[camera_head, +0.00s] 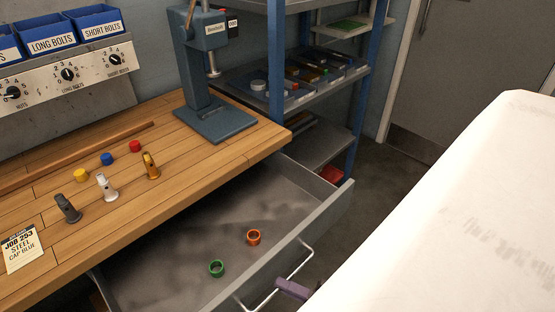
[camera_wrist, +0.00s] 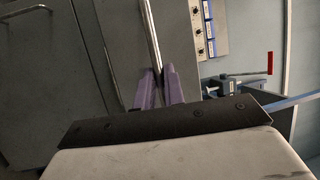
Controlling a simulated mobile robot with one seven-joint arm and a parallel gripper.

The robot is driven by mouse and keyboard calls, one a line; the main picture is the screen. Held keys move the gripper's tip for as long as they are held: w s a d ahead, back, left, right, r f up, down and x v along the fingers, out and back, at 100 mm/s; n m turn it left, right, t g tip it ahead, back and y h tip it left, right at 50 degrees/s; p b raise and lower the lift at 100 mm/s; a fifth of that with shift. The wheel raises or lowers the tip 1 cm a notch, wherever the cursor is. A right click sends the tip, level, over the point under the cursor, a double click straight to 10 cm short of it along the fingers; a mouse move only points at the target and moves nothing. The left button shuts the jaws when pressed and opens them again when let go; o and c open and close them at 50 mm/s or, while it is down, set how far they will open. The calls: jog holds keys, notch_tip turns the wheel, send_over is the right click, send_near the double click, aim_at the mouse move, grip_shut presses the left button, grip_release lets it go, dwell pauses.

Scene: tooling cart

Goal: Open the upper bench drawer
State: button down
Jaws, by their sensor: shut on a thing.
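The upper bench drawer (camera_head: 343,192) is pulled well out from under the wooden bench top, and its grey interior shows. Its pale bar handle (camera_head: 263,302) runs along the front face. My gripper (camera_head: 290,288) shows as purple fingers at the handle, partly hidden by my white arm. In the wrist view, my gripper's purple fingers (camera_wrist: 158,88) are closed around the handle bar (camera_wrist: 151,40), with the grey drawer front behind it. A green ring (camera_head: 217,268) and an orange ring (camera_head: 254,237) lie on the drawer floor.
The bench top (camera_head: 225,150) carries a press (camera_head: 205,85), several small fittings, coloured caps and a job card (camera_head: 21,249). Blue bolt bins (camera_head: 95,22) and a dial panel stand behind. A blue-post shelf (camera_head: 362,90) stands beyond the drawer. Floor shows at right.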

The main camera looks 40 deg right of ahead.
jog(key=shift+s, duration=0.2)
jog(key=c, duration=1.5)
grip_release()
jog(key=shift+d, duration=0.1)
jog(key=b+v, duration=0.2)
jog(key=v, duration=0.5)
jog(key=shift+s, duration=0.2)
